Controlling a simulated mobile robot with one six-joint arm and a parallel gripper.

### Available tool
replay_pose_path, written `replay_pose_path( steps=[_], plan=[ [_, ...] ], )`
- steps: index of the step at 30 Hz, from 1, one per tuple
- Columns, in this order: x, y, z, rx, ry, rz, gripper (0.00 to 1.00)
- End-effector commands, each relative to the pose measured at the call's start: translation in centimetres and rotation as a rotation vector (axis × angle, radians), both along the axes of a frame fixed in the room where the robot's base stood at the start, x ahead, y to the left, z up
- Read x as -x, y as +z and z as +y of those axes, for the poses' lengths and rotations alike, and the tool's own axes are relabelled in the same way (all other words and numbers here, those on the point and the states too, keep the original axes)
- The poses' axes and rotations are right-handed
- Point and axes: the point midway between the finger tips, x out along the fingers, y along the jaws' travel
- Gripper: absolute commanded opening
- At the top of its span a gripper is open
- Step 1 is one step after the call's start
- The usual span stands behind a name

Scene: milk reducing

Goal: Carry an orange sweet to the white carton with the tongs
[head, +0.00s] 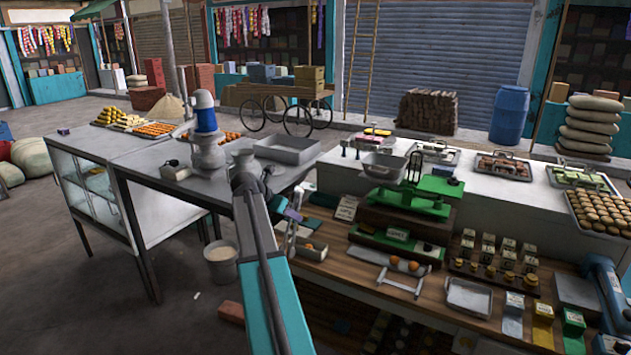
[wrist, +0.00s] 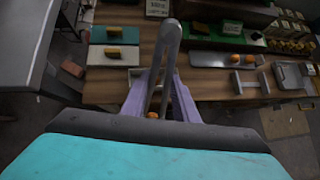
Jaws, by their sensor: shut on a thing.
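My gripper (wrist: 160,95) has pale purple fingers and is shut on the grey metal tongs (wrist: 169,42). In the head view my gripper (head: 291,214) is small, over the left end of the wooden counter. An orange sweet (wrist: 152,115) shows low between the tong arms; I cannot tell whether they pinch it. A grey tray (wrist: 210,60) at right holds another orange sweet (wrist: 235,58).
A green scale (head: 412,200) stands on the wooden counter. A white H-shaped rack (head: 398,283) and an empty metal tray (head: 468,297) lie in front. Several small boxes crowd the right side. A grey table (head: 150,150) stands at left, with a bucket (head: 221,262) below.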

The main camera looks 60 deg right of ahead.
Motion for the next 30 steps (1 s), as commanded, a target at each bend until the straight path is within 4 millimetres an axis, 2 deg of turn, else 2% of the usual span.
replay_pose_path(
  steps=[1, 15, 30],
  plan=[
    [-0.9, -0.6, 1.5, 0.0, 0.021, 0.0, 0.04],
    [-8.2, -3.9, 13.9, 0.0, 0.189, 0.001, 0.04],
    [-12.9, -7.3, 27.5, 0.001, 0.367, 0.001, 0.04]
  ],
)
